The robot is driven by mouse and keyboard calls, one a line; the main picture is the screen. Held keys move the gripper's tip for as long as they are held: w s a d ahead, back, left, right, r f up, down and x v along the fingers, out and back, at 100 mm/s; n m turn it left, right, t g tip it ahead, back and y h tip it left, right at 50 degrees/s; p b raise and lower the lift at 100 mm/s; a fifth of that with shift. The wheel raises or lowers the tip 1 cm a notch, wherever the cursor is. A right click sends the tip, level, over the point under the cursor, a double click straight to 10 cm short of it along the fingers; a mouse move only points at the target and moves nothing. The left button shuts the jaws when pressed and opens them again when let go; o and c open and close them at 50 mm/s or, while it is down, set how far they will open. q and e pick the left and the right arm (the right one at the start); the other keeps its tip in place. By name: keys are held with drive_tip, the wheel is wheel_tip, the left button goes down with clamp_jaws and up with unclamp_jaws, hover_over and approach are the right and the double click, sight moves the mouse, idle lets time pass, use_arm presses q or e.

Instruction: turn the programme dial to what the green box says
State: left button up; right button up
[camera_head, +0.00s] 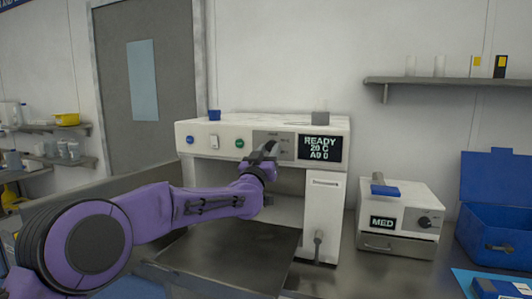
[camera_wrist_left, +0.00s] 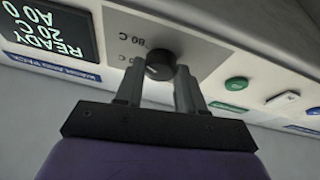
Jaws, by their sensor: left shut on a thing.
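The programme dial (camera_wrist_left: 160,64) is a round black knob on the grey panel (camera_wrist_left: 185,35) of the white machine (camera_head: 225,127). In the wrist view my left gripper (camera_wrist_left: 158,78) has one finger on each side of the dial and is shut on it. In the head view my left gripper (camera_head: 264,152) reaches the panel and hides most of the dial. Part of an "80 C" mark shows beside the dial. The black display (camera_head: 320,147) reads READY, 20 C, A0 0. No green box is clearly seen; a small green label (camera_wrist_left: 228,107) is too small to read. My right gripper is not in view.
A green button (camera_wrist_left: 236,83) and a white switch (camera_wrist_left: 283,97) are on the machine front. A smaller device (camera_head: 400,210) with a MED display stands to the right, beside an open blue box (camera_head: 495,235). A shelf (camera_head: 450,82) hangs above.

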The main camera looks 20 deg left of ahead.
use_arm(q)
drive_tip(key=n+y, duration=0.1)
drive_tip(key=n, duration=0.2)
drive_tip(key=shift+d+r+y, duration=0.1)
drive_tip(key=shift+y, duration=0.2)
drive_tip(key=n+y, duration=0.2)
drive_tip(key=n, duration=0.1)
drive_tip(key=shift+d+r+n+p, duration=0.1)
drive_tip(key=shift+n+p, duration=0.25)
drive_tip(key=shift+n, duration=0.05)
drive_tip(key=n+g+y+p, duration=0.1)
drive_tip(key=n, duration=0.2)
drive_tip(key=shift+d+r+n+y, duration=0.1)
drive_tip(key=shift+n+y, duration=0.3)
drive_tip(key=shift+n+g+y+p, duration=0.35)
drive_tip(key=shift+n+g+y, duration=0.1)
drive_tip(key=shift+n, duration=0.75)
drive_tip(key=shift+n+g+y+p, duration=0.35)
drive_tip(key=shift+n+g+y, duration=0.1)
drive_tip(key=shift+n, duration=0.75)
drive_tip(key=shift+d+n, duration=0.1)
drive_tip(key=shift+n, duration=0.2)
drive_tip(key=o, duration=1)
drive_tip(key=shift+o, duration=0.2)
drive_tip(key=shift+s, duration=0.1)
